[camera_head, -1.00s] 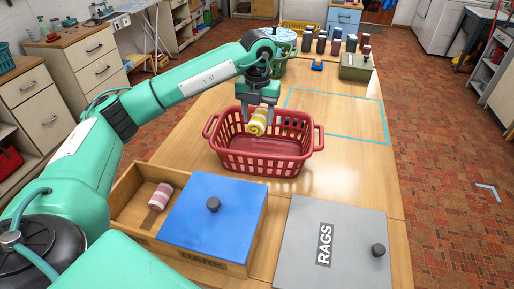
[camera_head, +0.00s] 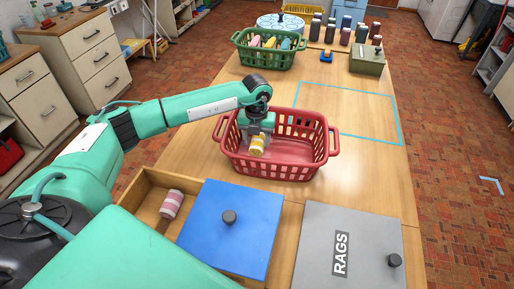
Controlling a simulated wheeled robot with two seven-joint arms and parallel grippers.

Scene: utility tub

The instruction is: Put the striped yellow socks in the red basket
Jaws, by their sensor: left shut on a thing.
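The striped yellow socks (camera_head: 258,145) are a small rolled bundle with yellow and white bands. My left gripper (camera_head: 257,138) points down and is shut on them, inside the left part of the red basket (camera_head: 290,172). The socks are below the level of the basket's back rim; I cannot tell whether they touch its floor. The basket is a slotted plastic one with two side handles, standing on the wooden table. My right gripper is not in view.
A pink-and-white striped roll (camera_head: 172,204) lies in an open wooden box with a blue lid (camera_head: 230,225). A grey RAGS lid (camera_head: 348,245) is at front right. A green basket (camera_head: 268,58) of rolled bundles stands behind. The blue-taped area (camera_head: 365,122) is clear.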

